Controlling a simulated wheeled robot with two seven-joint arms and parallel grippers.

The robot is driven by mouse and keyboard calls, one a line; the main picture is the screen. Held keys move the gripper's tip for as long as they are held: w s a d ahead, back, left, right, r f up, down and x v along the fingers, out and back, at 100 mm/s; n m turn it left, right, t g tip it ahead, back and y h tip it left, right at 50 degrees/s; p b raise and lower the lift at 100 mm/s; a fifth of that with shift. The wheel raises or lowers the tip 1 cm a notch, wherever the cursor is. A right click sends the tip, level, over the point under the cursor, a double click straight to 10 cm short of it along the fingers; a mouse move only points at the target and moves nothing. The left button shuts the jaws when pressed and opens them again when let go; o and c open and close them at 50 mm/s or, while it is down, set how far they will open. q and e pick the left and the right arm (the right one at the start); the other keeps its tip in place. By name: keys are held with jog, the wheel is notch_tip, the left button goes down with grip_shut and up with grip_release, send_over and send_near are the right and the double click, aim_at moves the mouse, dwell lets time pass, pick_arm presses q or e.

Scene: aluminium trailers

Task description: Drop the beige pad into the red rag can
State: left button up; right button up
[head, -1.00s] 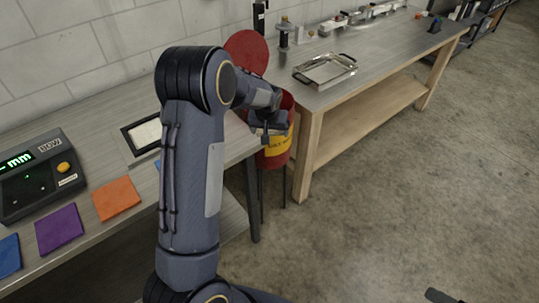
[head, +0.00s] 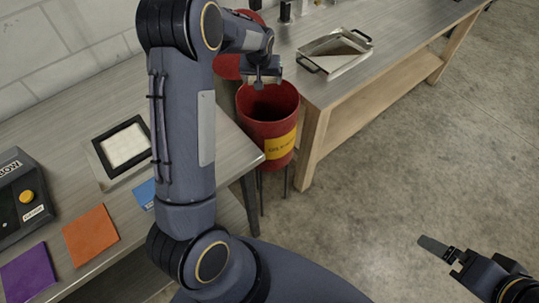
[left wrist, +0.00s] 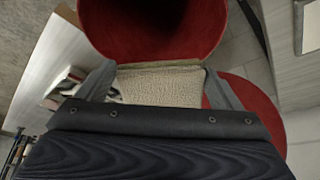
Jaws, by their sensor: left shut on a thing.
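The red rag can (head: 268,130) with a yellow label stands open between the two tables. Its round red lid (head: 228,66) is tilted up behind it, partly hidden by my left arm. My left gripper (head: 259,84) is at the back part of the can's mouth, above it. In the left wrist view, my left gripper (left wrist: 160,88) is shut on the beige pad (left wrist: 160,84), a woven cloth between the fingers. The can's dark opening (left wrist: 152,30) lies just beyond the pad. My right gripper (head: 446,252) is at the lower right, over the floor, far from the can.
The near table carries orange (head: 90,235) and purple (head: 29,276) pads, a blue one partly hidden, a framed white panel (head: 124,147) and a dark gauge box (head: 20,200). A metal tray (head: 335,52) lies on the far table. The floor at right is clear.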

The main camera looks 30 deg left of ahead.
pick_arm(q)
notch_tip(320, 180, down, 5)
jog(key=shift+r+b, duration=0.1)
jog(key=shift+b, duration=1)
jog(key=o, duration=1.3)
jog(key=shift+c, duration=0.2)
jog(key=b+v, duration=0.1)
jog(key=v, duration=0.6)
jog(key=shift+r+b, duration=0.35)
jog(key=shift+s, duration=0.1)
